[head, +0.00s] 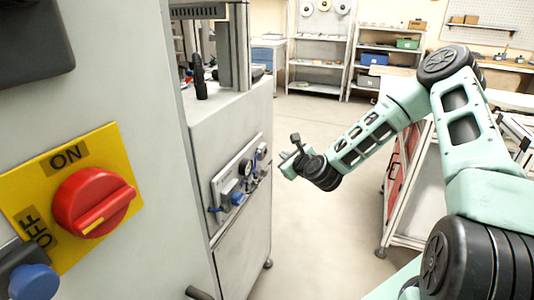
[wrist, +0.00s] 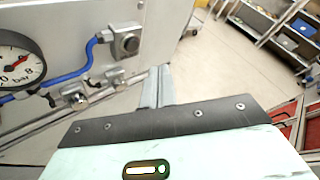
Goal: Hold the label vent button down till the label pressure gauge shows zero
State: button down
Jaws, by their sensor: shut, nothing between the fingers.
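A pressure gauge (head: 245,167) sits on the panel on the side of the grey machine in the head view. It shows cut off at the left edge of the wrist view (wrist: 18,70), marked in bar, with a red needle pointing up and right; the exact reading is unclear. No label is readable, so I cannot tell whether these are the label ones. My gripper (head: 286,164) is shut and empty, apparently apart from the panel; its fingers show in the wrist view (wrist: 160,80).
Small metal valve fittings (wrist: 75,98) and blue tubing lie below the button. A red ON/OFF switch (head: 93,203) on a yellow plate is close at left. A white cart (head: 412,205) stands to the right. Open floor (head: 320,215) lies between machine and cart, with shelves behind.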

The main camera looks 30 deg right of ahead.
jog(key=shift+w+a, duration=0.85)
jog(key=shift+w, duration=0.25)
dwell(1.3)
jog(key=shift+w+a, duration=0.25)
jog(key=shift+w, duration=0.05)
jog(key=shift+w+a, duration=0.25)
jog(key=shift+w, duration=0.05)
dwell(1.8)
dwell(1.8)
jog(key=shift+s+d, duration=0.5)
jog(key=shift+s, duration=0.1)
jog(key=shift+s, duration=0.1)
jog(key=shift+s+d, duration=0.8)
jog(key=shift+s, duration=0.15)
jog(key=shift+s+d, duration=0.75)
jog(key=shift+s, duration=0.2)
